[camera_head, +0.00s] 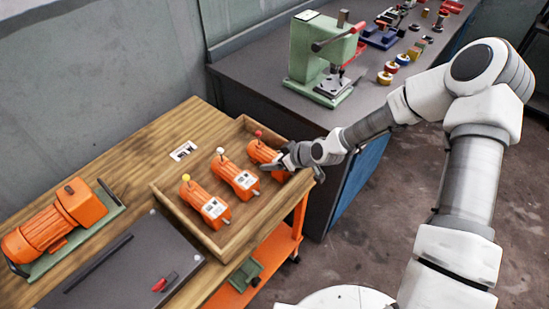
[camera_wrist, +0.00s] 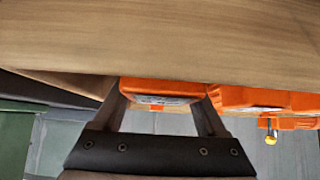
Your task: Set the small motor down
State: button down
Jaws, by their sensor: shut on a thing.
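Three small orange motors are in the wooden tray (camera_head: 228,252) in the head view. The left one (camera_head: 205,205) has a yellow knob, the middle one (camera_head: 236,177) a white knob, and the right one (camera_head: 257,152) a red knob. My gripper (camera_head: 281,161) is shut on the red-knobbed motor at the tray's right end. In the wrist view this motor (camera_wrist: 160,86) sits between the two fingers of my gripper (camera_wrist: 162,98). Its underside is hidden, so I cannot tell whether it touches the tray floor. A neighbouring orange motor (camera_wrist: 250,98) is close on the right there.
A large orange motor (camera_head: 52,228) on a green base and a dark plate (camera_head: 125,268) lie left of the tray on the wooden table (camera_head: 125,155). A green press (camera_head: 318,60) stands on the grey bench behind. A white label (camera_head: 183,151) lies behind the tray.

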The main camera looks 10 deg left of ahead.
jog(key=shift+a+f, duration=0.1)
grip_release()
jog(key=shift+r, duration=0.25)
jog(key=p+v, duration=0.1)
jog(key=v, duration=0.9)
jog(key=shift+s+d+r+p, duration=0.15)
jog(key=shift+d+r+p, duration=0.1)
jog(key=shift+d+p, duration=0.15)
jog(key=shift+s+d+r, duration=0.25)
jog(key=shift+d+r, duration=0.05)
jog(key=shift+r, duration=0.1)
jog(key=shift+f, duration=0.1)
